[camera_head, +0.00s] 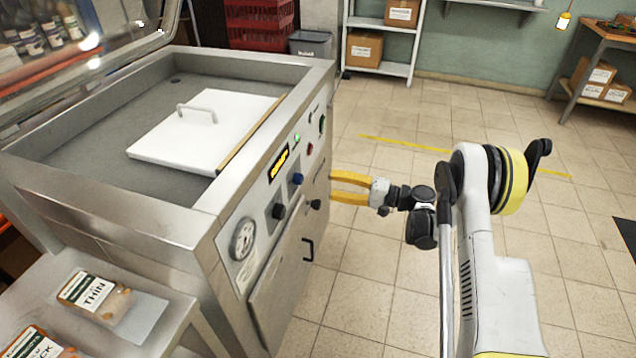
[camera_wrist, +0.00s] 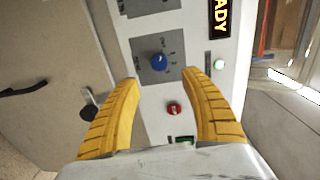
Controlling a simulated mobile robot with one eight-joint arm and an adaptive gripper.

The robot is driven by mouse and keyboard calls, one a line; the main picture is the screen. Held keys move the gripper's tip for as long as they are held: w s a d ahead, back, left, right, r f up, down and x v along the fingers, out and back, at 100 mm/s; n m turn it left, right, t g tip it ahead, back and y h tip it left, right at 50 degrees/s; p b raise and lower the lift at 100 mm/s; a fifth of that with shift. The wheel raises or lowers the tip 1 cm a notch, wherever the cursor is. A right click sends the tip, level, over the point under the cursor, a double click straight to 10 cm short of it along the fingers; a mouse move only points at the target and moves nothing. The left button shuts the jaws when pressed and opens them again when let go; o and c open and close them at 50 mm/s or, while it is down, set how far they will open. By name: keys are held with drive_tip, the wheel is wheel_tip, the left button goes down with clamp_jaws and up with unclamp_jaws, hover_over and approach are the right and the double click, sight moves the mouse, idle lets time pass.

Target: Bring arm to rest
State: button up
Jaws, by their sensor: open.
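My gripper (camera_head: 334,187) is in the middle of the head view, at the right side of the steel machine (camera_head: 150,232). Its yellow fingers are spread apart with nothing between them. In the wrist view my gripper (camera_wrist: 165,92) faces the machine's control panel. A blue knob (camera_wrist: 158,63) and a red button (camera_wrist: 174,108) show between and beyond the fingers. Whether the fingertips touch the panel cannot be told. My arm stands to the right of the machine, over open floor.
The machine's lid (camera_head: 85,50) is raised, and a white plate with a handle (camera_head: 190,132) lies in its chamber. A side table (camera_head: 170,290) holds labelled packs at lower left. Shelves (camera_head: 383,68) and a workbench (camera_head: 603,40) stand behind. The tiled floor (camera_head: 400,125) is clear.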

drive_tip(key=shift+s+d, duration=0.25)
drive_tip(key=shift+d, duration=0.3)
drive_tip(key=s+r+h, duration=0.4)
drive_tip(key=s+r, duration=0.1)
drive_tip(key=r, duration=0.3)
drive_tip(key=s+r+h, duration=0.4)
drive_tip(key=s+r, duration=0.1)
drive_tip(key=r, duration=0.4)
drive_tip(key=s+d+n+h, duration=0.2)
drive_tip(key=s+d+h, duration=0.2)
drive_tip(key=s, duration=0.8)
drive_tip(key=s+d+r+n+t+h, duration=0.1)
drive_tip(key=s+d+h, duration=0.3)
drive_tip(key=s, duration=0.8)
drive_tip(key=shift+s+d+r+n+h, duration=0.3)
drive_tip(key=shift+s+d+n, duration=0.1)
drive_tip(key=shift+d, duration=0.8)
drive_tip(key=shift+f, duration=0.1)
